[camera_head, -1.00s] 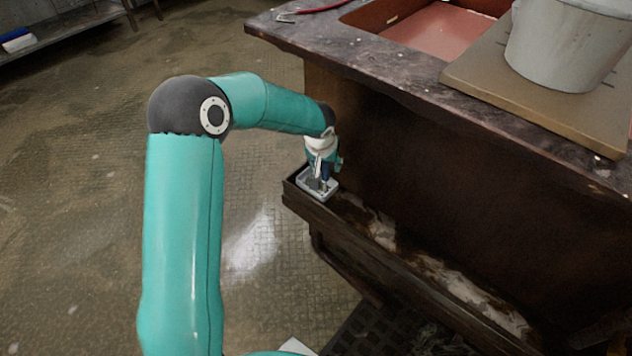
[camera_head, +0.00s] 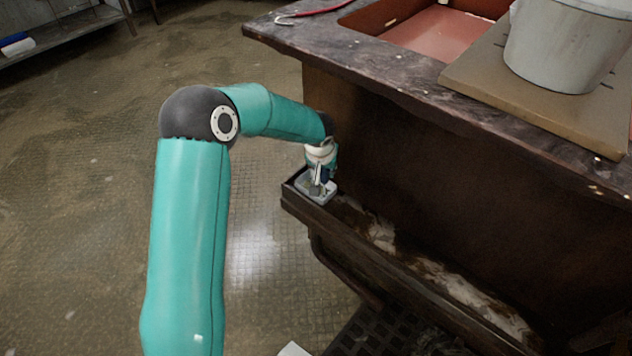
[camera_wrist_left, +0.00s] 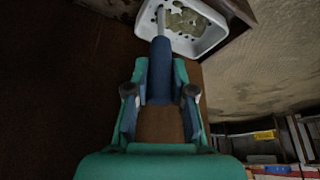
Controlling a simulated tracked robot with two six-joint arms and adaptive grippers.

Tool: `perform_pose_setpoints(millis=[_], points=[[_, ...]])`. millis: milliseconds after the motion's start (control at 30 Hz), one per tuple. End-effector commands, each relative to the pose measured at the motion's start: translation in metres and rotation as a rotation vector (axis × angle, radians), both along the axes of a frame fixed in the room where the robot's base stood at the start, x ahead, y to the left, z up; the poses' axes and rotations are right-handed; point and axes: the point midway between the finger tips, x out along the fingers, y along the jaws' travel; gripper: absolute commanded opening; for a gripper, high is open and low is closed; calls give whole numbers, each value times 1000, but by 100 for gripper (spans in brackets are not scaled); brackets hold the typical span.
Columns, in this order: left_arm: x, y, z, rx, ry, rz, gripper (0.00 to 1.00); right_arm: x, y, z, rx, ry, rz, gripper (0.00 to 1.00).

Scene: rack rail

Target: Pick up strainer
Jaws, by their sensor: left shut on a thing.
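The strainer (camera_wrist_left: 161,72) has a blue handle and a grey shaft. In the left wrist view the shaft runs up to a white-rimmed, pale rectangular pan with dark holes or gaps in its floor (camera_wrist_left: 203,38); I cannot tell whether the pan is part of the strainer. My left gripper (camera_wrist_left: 160,97) is shut on the blue handle. The gripper partly hides the strainer there. My right gripper is not in view.
The wooden trough (camera_head: 345,232) runs along the front of the dark cabinet (camera_head: 420,170). The stone countertop (camera_head: 400,75) overhangs above, with a board (camera_head: 500,85) and grey bucket (camera_head: 565,45). Open floor (camera_head: 80,200) lies to the left.

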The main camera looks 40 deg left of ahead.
Motion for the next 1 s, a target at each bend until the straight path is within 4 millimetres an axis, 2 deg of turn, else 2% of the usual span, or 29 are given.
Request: perform_pose_setpoints(millis=[367, 567, 767, 1000], points=[[-4, 1, 11, 1, -2, 0, 0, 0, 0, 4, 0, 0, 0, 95], [-3, 1, 37, 0, -4, 1, 0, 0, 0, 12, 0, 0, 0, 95], [-3, 1, 73, 2, -5, 1, 0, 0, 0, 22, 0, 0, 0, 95], [-52, 5, 70, 1, -1, 2, 0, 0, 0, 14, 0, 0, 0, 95]])
